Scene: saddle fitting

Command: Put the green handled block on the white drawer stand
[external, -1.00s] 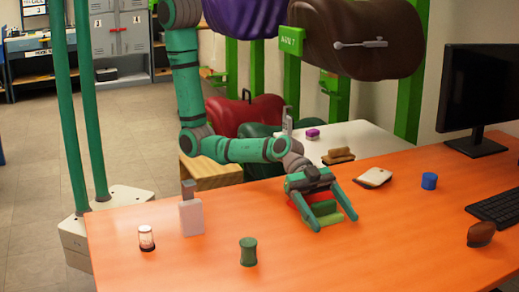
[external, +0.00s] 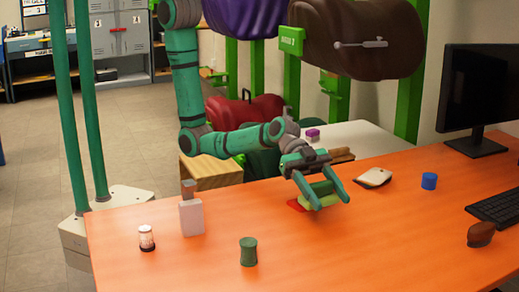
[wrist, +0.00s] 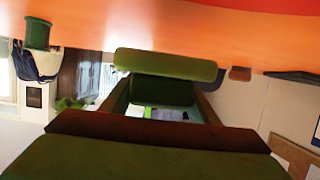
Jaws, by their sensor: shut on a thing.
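The green handled block (external: 324,190) is between the fingers of my gripper (external: 331,203), which is shut on it. It is tilted and appears a little above the orange table, and the fingers partly hide it. In the wrist view the block's light green bar (wrist: 165,65) shows ahead of the camera, with a darker green part below it. The white stand (external: 362,136) is behind the table's far edge, beyond my gripper. Its drawers cannot be made out.
A red patch (external: 295,205) lies on the table (external: 400,240) beside the block. A purple block (external: 312,133) and a brown object (external: 341,155) are on the white stand. A cream-and-brown item (external: 373,177) and blue cylinder (external: 429,181) are to the right.

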